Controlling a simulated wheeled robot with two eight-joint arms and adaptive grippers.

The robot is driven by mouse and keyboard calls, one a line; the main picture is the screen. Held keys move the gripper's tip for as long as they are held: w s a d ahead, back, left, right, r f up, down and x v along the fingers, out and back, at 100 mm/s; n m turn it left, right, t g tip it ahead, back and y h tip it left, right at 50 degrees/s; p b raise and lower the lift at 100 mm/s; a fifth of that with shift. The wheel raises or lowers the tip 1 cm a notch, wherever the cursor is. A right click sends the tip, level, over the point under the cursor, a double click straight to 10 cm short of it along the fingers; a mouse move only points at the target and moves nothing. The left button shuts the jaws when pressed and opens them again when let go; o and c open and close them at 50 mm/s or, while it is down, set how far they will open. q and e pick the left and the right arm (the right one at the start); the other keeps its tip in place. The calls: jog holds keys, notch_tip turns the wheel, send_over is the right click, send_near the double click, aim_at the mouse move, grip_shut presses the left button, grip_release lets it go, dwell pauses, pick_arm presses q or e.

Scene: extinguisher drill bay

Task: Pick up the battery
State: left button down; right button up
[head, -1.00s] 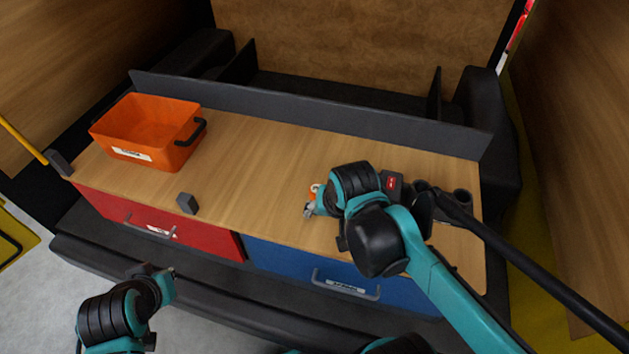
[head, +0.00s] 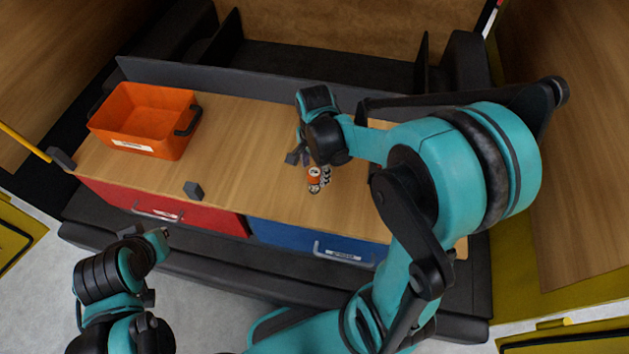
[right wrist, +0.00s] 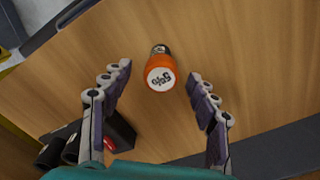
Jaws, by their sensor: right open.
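The battery appears to be the small orange cylinder (head: 315,175) with a pale label and a metallic end, on the wooden bench top above the blue drawer. In the right wrist view the orange cylinder (right wrist: 160,76) sits between the fingertips, its round labelled end facing the camera. My right gripper (head: 307,167) is open, its fingers spread on either side of the cylinder, with visible gaps and no grip. My left gripper (head: 160,238) is low at the left, in front of the bench; its jaw opening is unclear.
An orange bin (head: 140,122) with a black handle stands at the bench's left. A red drawer (head: 165,211) and a blue drawer (head: 310,240) are below. A black box with a red mark (right wrist: 118,135) and dark cylinders (right wrist: 55,150) stand near the gripper. The bench middle is clear.

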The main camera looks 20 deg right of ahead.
notch_tip(320, 180, down, 2)
jog(key=shift+w, duration=0.1)
jog(key=shift+r, duration=0.1)
jog(key=shift+c, duration=0.7)
pick_arm(q)
jog(key=shift+f, duration=0.25)
pick_arm(e)
jog(key=c, duration=1.2)
jog(key=shift+c, duration=0.2)
